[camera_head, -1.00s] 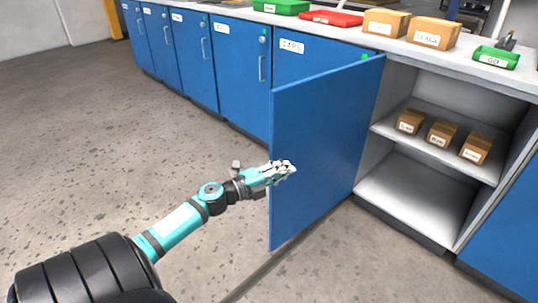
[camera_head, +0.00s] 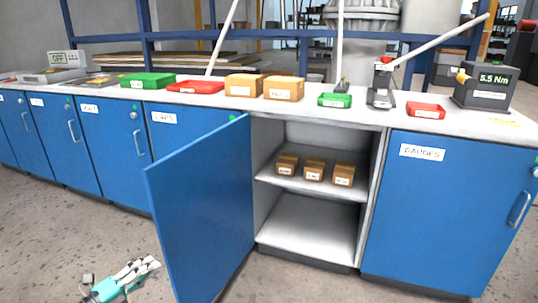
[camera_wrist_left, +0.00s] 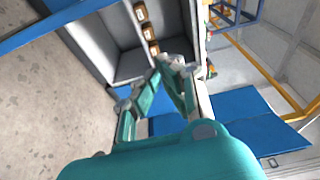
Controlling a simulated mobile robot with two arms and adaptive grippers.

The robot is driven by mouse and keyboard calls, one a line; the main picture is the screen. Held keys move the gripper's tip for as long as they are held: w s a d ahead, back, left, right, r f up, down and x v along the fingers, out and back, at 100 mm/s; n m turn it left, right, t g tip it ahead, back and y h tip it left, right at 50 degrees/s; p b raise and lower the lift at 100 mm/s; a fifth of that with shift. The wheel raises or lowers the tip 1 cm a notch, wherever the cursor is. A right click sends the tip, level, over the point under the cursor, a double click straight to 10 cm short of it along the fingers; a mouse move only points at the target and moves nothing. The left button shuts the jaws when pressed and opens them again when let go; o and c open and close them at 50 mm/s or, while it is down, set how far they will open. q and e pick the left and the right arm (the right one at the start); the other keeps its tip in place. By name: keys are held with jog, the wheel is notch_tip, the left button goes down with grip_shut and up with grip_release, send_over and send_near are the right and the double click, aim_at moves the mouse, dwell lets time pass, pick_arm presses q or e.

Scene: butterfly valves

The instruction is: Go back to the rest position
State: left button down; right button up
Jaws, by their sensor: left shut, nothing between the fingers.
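My left gripper (camera_head: 148,266) is at the lower left of the head view, just left of the open blue cabinet door (camera_head: 203,205). Its fingers are shut and hold nothing. In the left wrist view the fingertips (camera_wrist_left: 172,62) meet in front of the open cabinet. My right gripper is not in view. The cabinet (camera_head: 310,222) stands open, with small labelled cardboard boxes (camera_head: 314,169) on its middle shelf. Its lower floor is empty.
A worktop (camera_head: 375,113) runs above the cabinets with a green tray (camera_head: 147,80), a red tray (camera_head: 195,87), boxes (camera_head: 284,89) and a torque tester (camera_head: 483,87). A closed door labelled GAUGES (camera_head: 435,210) is on the right. Free floor (camera_head: 50,235) lies at the lower left.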

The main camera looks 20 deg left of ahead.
pick_arm(q)
jog(key=shift+d, duration=0.1)
